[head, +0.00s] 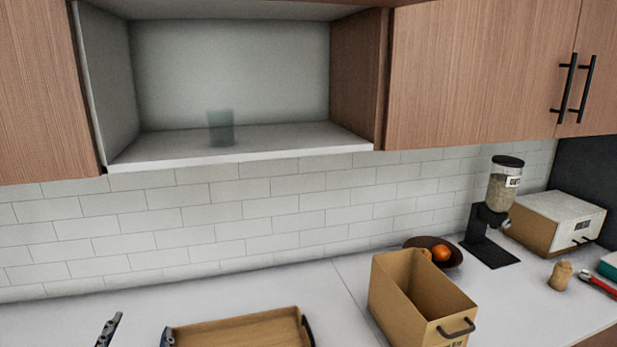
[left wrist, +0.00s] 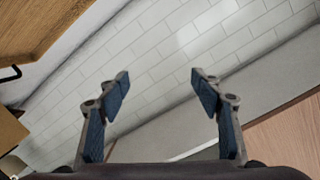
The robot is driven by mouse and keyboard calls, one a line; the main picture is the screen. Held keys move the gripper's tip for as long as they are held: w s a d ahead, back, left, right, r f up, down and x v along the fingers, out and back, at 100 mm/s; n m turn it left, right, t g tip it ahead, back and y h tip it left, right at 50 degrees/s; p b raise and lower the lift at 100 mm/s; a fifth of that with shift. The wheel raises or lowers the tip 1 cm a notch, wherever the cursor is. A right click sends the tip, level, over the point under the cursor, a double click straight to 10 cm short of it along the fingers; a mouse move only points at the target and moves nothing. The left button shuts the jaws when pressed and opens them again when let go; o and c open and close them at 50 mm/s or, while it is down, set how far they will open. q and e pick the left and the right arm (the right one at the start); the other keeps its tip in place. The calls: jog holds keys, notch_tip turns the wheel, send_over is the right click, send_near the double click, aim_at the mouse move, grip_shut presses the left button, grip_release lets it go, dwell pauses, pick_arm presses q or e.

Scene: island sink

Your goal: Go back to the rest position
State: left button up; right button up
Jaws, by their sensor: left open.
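My left gripper (head: 138,334) shows at the bottom left of the head view, where only its fingertips come into the picture. In the left wrist view, the left gripper (left wrist: 161,93) has its two blue-padded fingers spread wide with nothing between them. Behind the fingers are the tiled wall and a pale surface. My right gripper is in neither view.
A wooden tray (head: 245,329) lies on the counter (head: 335,300) close to my left gripper. A tan bin (head: 398,295), fruit bowl (head: 461,255), dispenser (head: 497,195) and bread box (head: 555,220) stand to the right. A glass (head: 221,128) stands in the open cupboard (head: 290,137) above.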

pick_arm(q)
jog(key=s+d+f+n+g+h, duration=0.1)
jog(key=s+d+f+g, duration=0.15)
jog(key=s+f, duration=0.4)
jog(key=s+d+f+g+h, duration=0.2)
jog(key=s+f+g, duration=0.2)
jog(key=f, duration=0.6)
jog(key=s+d+f+g+h, duration=0.1)
jog(key=s+d+f+g, duration=0.25)
jog(key=s, duration=0.35)
jog(key=s+d+f+g+h, duration=0.1)
jog(key=s+d+f+g, duration=0.15)
jog(key=s+f, duration=0.35)
jog(key=s+f+b, duration=0.2)
jog(key=f+b, duration=0.1)
jog(key=f, duration=1.3)
jog(key=s+f+b, duration=0.2)
jog(key=f+b, duration=0.1)
jog(key=f, duration=1.3)
jog(key=s+a+f+g+b, duration=0.2)
jog(key=s+f+b, duration=0.2)
jog(key=s+f, duration=1.3)
notch_tip(320, 180, down, 2)
jog(key=shift+a+f+m, duration=0.15)
jog(key=shift+a+m, duration=0.15)
jog(key=shift+a, duration=0.1)
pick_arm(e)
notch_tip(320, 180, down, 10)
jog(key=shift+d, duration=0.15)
